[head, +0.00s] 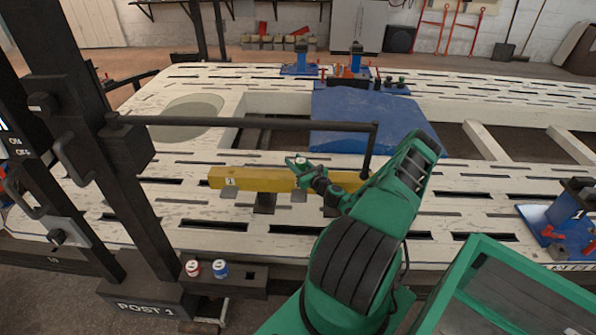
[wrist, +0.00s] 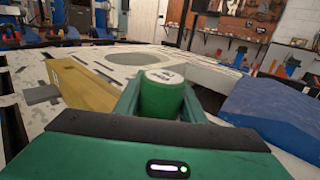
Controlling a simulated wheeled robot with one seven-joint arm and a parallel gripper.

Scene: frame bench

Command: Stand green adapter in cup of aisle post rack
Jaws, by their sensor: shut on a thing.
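My gripper (head: 302,172) is shut on the green adapter (wrist: 162,97), a short cylinder with a pale marked top. In the wrist view it sits between the two green fingers, top showing; its lower end is hidden. In the head view my gripper is above the white frame bench, by a yellow beam. The aisle post rack (head: 236,283) is a dark ledge at the foot of the post labelled POST 1, lower left. A red adapter (head: 192,268) and a blue adapter (head: 220,269) stand in it. To their right is a bare part with a small dark opening. My gripper is well apart from the rack.
The yellow beam (head: 250,179) lies across the bench (head: 165,215). A dark horizontal bar (head: 250,122) reaches from the post (head: 123,190) over the bench, its end hanging down near my arm. A blue panel (head: 350,120) lies behind. A green-edged box (head: 500,270) is at lower right.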

